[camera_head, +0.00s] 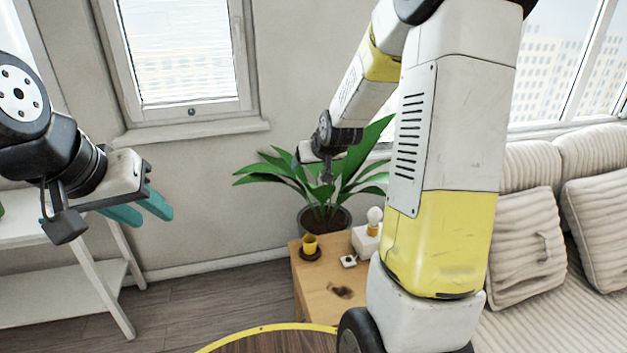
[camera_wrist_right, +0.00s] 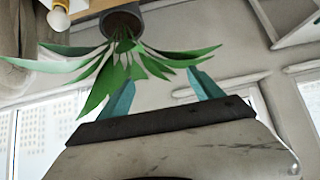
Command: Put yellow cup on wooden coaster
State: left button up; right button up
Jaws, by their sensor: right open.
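My right gripper (camera_head: 327,175) is above and beyond the cup, in front of the plant's leaves, holding nothing visible. In the right wrist view its teal fingers (camera_wrist_right: 162,92) are spread apart, with leaves between and beside them. The cup is not visible there. My left gripper (camera_head: 157,212) is far left, in the air, its teal fingers apart and empty.
A white lamp-like item (camera_head: 367,238) and a small white-and-black object (camera_head: 348,261) share the tabletop. A striped sofa (camera_head: 535,320) is right, a white shelf (camera_head: 70,278) left, and a round table (camera_head: 270,342) in front.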

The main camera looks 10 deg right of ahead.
jog(key=s+a+r+g, duration=0.1)
jog(key=s+r, duration=0.2)
jog(key=s, duration=0.7)
jog(key=s+a+r+g+y, duration=0.1)
jog(key=s+r, duration=0.3)
jog(key=s, duration=0.6)
jog(key=s+a+r+g, duration=0.1)
jog(key=s+r, duration=0.3)
jog(key=s, duration=0.6)
jog(key=shift+s+a+r, duration=0.15)
jog(key=shift+s+a, duration=0.15)
jog(key=shift+a, duration=0.5)
jog(key=shift+d, duration=0.1)
